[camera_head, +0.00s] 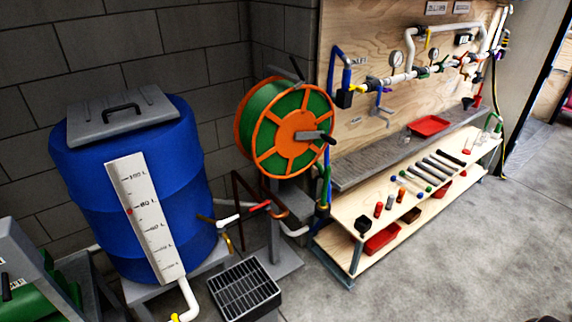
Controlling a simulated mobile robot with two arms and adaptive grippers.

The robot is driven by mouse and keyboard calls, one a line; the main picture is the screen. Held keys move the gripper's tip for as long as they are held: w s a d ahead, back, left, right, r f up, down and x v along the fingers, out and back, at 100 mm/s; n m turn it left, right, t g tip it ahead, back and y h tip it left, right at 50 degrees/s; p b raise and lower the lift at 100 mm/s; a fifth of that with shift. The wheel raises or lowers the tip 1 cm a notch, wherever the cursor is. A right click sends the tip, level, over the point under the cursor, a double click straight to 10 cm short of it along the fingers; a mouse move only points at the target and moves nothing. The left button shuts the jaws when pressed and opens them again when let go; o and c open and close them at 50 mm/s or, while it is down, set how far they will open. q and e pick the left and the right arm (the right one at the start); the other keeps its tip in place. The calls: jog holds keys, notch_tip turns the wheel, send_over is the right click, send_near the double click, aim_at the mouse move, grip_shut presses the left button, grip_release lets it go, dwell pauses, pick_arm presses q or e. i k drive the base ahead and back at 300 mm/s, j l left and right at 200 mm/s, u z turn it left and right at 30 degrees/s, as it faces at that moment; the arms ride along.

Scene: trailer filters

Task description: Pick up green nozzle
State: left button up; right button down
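Several small coloured pieces (390,202) stand in a row on the upper board of the low wooden bench (345,206) at the right. A tiny green piece (428,188) shows among them near the grey rods. It is too small to tell for sure whether it is the green nozzle. Neither of my grippers is in view.
A blue barrel (185,150) with a grey lid stands at the left. A green and orange hose reel (285,130) is beside it, with a dark floor grate (245,290) below. Red trays (382,240) sit on the bench's lower shelf. Open concrete floor (470,260) lies before the bench.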

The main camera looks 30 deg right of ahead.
aim_at(323, 205)
jog(key=z, duration=1.15)
